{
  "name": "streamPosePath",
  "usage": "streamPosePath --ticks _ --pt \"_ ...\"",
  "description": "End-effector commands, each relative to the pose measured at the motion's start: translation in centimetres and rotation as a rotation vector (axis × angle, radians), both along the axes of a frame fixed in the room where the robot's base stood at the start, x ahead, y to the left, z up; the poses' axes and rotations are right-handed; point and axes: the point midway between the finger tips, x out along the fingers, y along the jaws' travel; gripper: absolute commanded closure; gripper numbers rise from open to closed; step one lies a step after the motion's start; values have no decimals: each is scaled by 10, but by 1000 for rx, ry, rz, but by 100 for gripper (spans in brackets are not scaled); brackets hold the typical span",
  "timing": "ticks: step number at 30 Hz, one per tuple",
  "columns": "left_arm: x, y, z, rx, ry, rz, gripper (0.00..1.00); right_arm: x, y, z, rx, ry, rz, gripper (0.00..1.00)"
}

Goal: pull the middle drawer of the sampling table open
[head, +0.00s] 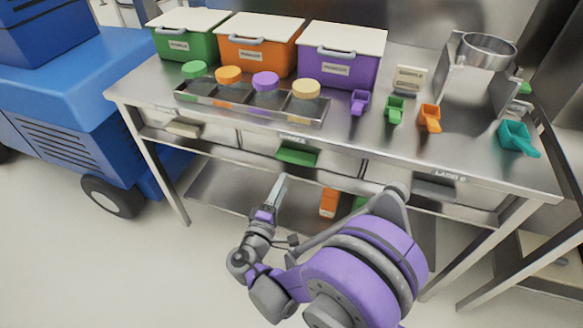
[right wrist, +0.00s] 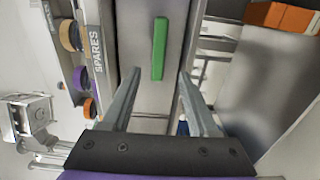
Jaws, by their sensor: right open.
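The steel sampling table (head: 372,140) has a row of drawers under its top. The middle drawer (head: 262,150) looks shut and has a green handle (head: 296,156). The handle also shows in the right wrist view (right wrist: 159,48), beside a SPARES label (right wrist: 95,48). My right gripper (head: 279,180) is in front of and below this handle, apart from it. In the right wrist view its two fingers (right wrist: 159,72) are spread with nothing between them, and the handle lies just beyond the tips, roughly centred. My left gripper is not in view.
Green, orange and purple lidded bins (head: 340,68), a tray (head: 250,104) with coloured round pieces, and several scoops (head: 430,117) stand on the table. The side drawers have a beige handle (head: 183,129) and a grey handle (head: 435,188). A blue vehicle (head: 80,90) stands left.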

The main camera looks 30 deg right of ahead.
Motion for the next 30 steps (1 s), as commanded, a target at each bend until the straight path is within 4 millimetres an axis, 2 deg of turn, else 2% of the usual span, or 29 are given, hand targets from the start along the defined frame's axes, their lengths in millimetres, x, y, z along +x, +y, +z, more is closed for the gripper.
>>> streamPosePath --ticks 15,21,30 --pt "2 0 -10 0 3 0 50 56 -67 1 -3 0 -3 40" --pt "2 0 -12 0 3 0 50 67 -78 1 -2 1 -1 40" --pt "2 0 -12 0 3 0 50 68 -80 1 -1 0 0 40"
